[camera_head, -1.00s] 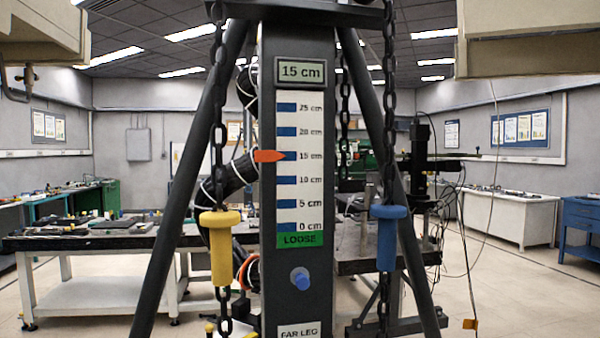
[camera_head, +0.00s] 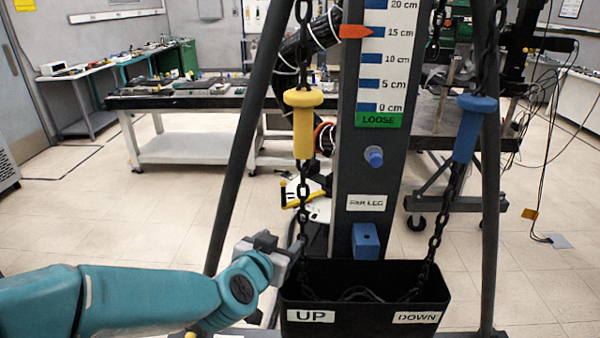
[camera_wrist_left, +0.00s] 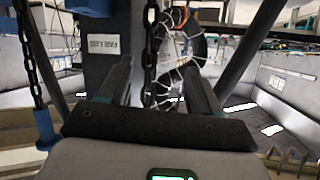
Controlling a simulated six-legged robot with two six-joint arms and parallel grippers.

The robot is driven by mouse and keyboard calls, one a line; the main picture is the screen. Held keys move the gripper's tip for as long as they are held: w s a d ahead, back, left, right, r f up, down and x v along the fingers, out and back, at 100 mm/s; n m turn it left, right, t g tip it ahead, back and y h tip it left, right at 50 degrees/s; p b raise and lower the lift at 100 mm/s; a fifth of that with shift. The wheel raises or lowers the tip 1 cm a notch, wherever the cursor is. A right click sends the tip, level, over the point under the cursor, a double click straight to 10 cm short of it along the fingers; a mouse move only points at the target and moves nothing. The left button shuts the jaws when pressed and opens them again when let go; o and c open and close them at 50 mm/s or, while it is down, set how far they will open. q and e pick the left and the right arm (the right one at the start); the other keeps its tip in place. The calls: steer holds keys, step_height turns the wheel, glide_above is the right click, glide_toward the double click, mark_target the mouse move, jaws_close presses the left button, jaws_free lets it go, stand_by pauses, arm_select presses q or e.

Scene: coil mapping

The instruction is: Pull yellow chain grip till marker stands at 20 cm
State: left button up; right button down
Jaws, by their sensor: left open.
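The yellow chain grip (camera_head: 303,124) hangs upright on the left chain, left of the dark column. The orange marker (camera_head: 355,31) stands at the 15 cm line of the scale (camera_head: 382,60). The blue grip (camera_head: 472,128) hangs tilted on the right chain. My left gripper (camera_head: 290,243) is below the yellow grip, close to the left chain. In the left wrist view its two fingers (camera_wrist_left: 160,85) are apart, with the chain (camera_wrist_left: 150,55) showing between them. Whether the chain lies inside the jaws or beyond them, I cannot tell. My right gripper is not in view.
A black bin (camera_head: 365,300) labelled UP and DOWN catches the chain loops below. Slanted tripod legs (camera_head: 245,140) stand left and right of the column. A blue knob (camera_head: 374,157) sits on the column. A workbench (camera_head: 190,100) stands behind.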

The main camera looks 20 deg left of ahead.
mark_target(300, 122)
arm_select(q)
steer(key=s+r+t+p, duration=0.2)
steer(key=s+r, duration=0.1)
steer(key=r, duration=0.8)
steer(key=s+r+t+p, duration=0.1)
steer(key=s+r+t, duration=0.15)
steer(key=r, duration=0.85)
steer(key=shift+n+h, duration=0.3)
steer(key=shift+h, duration=0.1)
steer(key=w, duration=0.5)
steer(key=w+d+p, duration=0.1)
steer(key=w, duration=0.4)
steer(key=w+p, duration=0.1)
steer(key=w, duration=0.4)
steer(key=shift+w+d, duration=0.25)
steer(key=shift+w, duration=0.05)
steer(key=shift+w+f, duration=0.1)
steer(key=shift+w, duration=0.45)
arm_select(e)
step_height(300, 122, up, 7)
arm_select(q)
steer(key=shift+s, duration=0.1)
steer(key=shift+c, duration=0.3)
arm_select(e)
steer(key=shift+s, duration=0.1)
